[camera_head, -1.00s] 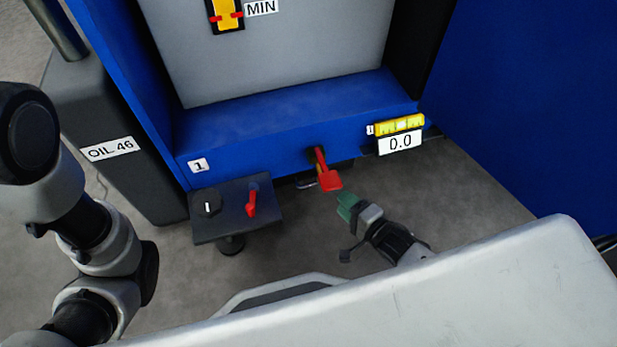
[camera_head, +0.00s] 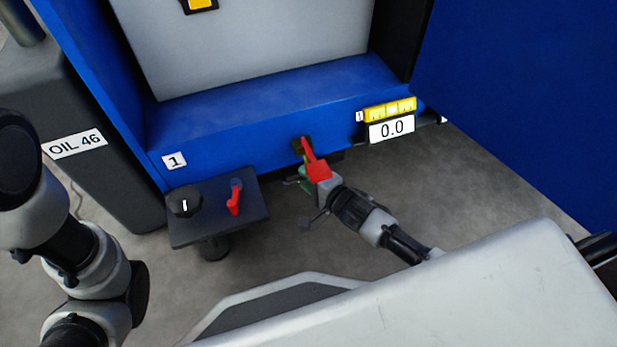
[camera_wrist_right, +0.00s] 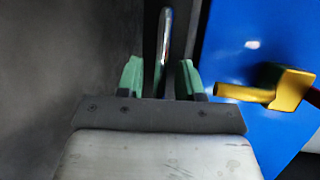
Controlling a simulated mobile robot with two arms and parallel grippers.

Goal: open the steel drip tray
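A shiny steel bar (camera_wrist_right: 164,45), which looks like the drip tray's handle, stands between the two green fingers of my right gripper (camera_wrist_right: 158,78) in the right wrist view. The fingers are apart, with a gap on the right side of the bar; contact on the left is hard to tell. In the head view my right gripper (camera_head: 307,184) is under the machine's front edge, partly hidden by the red lever. A bit of the steel handle (camera_head: 291,181) shows left of it; the tray's body is hidden. Only links of my left arm show, not its gripper.
The red-handled lever (camera_head: 317,167) hangs just above my right gripper; its yellow body (camera_wrist_right: 288,88) is close on the right in the wrist view. A dark panel (camera_head: 245,215) with a knob and red switch stands to the left. A 0.0 display (camera_head: 391,128) is at right.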

